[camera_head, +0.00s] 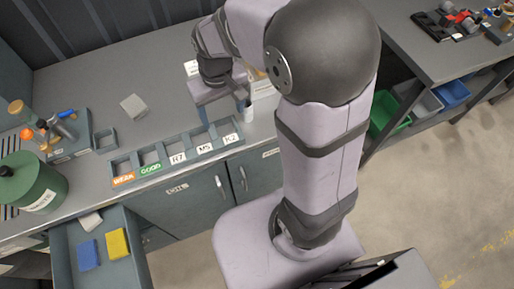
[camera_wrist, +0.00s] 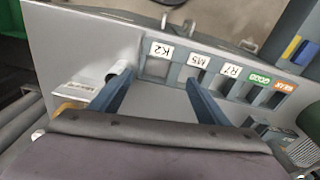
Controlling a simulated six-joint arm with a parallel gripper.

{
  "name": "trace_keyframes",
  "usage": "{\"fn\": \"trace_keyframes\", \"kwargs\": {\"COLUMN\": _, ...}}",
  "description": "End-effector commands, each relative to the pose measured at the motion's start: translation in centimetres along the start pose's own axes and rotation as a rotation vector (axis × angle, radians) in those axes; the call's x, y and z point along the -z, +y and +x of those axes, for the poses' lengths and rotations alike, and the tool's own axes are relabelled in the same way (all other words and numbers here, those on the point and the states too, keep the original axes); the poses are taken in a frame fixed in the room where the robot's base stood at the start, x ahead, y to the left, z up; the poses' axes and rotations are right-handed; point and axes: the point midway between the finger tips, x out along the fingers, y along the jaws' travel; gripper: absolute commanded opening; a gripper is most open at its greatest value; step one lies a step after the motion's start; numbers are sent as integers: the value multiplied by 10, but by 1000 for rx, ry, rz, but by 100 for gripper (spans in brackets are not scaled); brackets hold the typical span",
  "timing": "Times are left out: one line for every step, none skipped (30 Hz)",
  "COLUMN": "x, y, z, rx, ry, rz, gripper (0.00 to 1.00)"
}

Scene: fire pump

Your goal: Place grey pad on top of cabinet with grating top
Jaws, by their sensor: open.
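A light grey pad (camera_head: 133,106) lies flat on the grey counter, left of my gripper and behind the labelled bin row. A second pale grey-white pad (camera_head: 90,221) lies in the open drawer with a blue pad (camera_head: 88,255) and a yellow pad (camera_head: 117,243). A dark slatted surface (camera_head: 8,212) shows at the left edge beside the green canister; I cannot tell if it is the grating-topped cabinet. My gripper (camera_head: 243,106) is over the counter near the K2 end. In the wrist view its two blue-grey fingers (camera_wrist: 163,90) are apart with nothing gripped between them.
The bin row (camera_head: 178,154) stands along the counter's front edge. A white cylinder (camera_head: 247,112) stands close by my gripper. A green canister (camera_head: 32,184) and a tool holder (camera_head: 68,134) stand left. The open drawer (camera_head: 60,265) juts out below. The counter's back middle is clear.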

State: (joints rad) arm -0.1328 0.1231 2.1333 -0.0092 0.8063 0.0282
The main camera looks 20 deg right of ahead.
Motion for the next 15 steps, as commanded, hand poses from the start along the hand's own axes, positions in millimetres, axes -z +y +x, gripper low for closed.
{"fn": "trace_keyframes", "kwargs": {"x": -25, "y": 10, "z": 2, "rx": -1, "ry": -14, "rz": 24, "gripper": 69}}
{"fn": "trace_keyframes", "kwargs": {"x": -38, "y": 13, "z": 4, "rx": -2, "ry": -22, "rz": 35, "gripper": 69}}
{"fn": "trace_keyframes", "kwargs": {"x": -54, "y": 18, "z": 7, "rx": -2, "ry": -31, "rz": 49, "gripper": 69}}
{"fn": "trace_keyframes", "kwargs": {"x": -65, "y": 20, "z": 9, "rx": -2, "ry": -38, "rz": 58, "gripper": 69}}
{"fn": "trace_keyframes", "kwargs": {"x": -75, "y": 23, "z": 11, "rx": -2, "ry": -44, "rz": 67, "gripper": 69}}
{"fn": "trace_keyframes", "kwargs": {"x": -88, "y": 25, "z": 13, "rx": -2, "ry": -51, "rz": 77, "gripper": 69}}
{"fn": "trace_keyframes", "kwargs": {"x": -96, "y": 26, "z": 15, "rx": -2, "ry": -56, "rz": 84, "gripper": 69}}
{"fn": "trace_keyframes", "kwargs": {"x": -103, "y": 28, "z": 16, "rx": -2, "ry": -60, "rz": 90, "gripper": 69}}
{"fn": "trace_keyframes", "kwargs": {"x": -112, "y": 29, "z": 18, "rx": -1, "ry": -66, "rz": 96, "gripper": 69}}
{"fn": "trace_keyframes", "kwargs": {"x": -117, "y": 29, "z": 19, "rx": -1, "ry": -69, "rz": 100, "gripper": 69}}
{"fn": "trace_keyframes", "kwargs": {"x": -121, "y": 30, "z": 20, "rx": -1, "ry": -71, "rz": 103, "gripper": 69}}
{"fn": "trace_keyframes", "kwargs": {"x": -126, "y": 30, "z": 21, "rx": -1, "ry": -74, "rz": 106, "gripper": 69}}
{"fn": "trace_keyframes", "kwargs": {"x": -128, "y": 30, "z": 22, "rx": -1, "ry": -75, "rz": 108, "gripper": 69}}
{"fn": "trace_keyframes", "kwargs": {"x": -129, "y": 31, "z": 22, "rx": -1, "ry": -76, "rz": 110, "gripper": 69}}
{"fn": "trace_keyframes", "kwargs": {"x": -131, "y": 31, "z": 22, "rx": -1, "ry": -77, "rz": 111, "gripper": 69}}
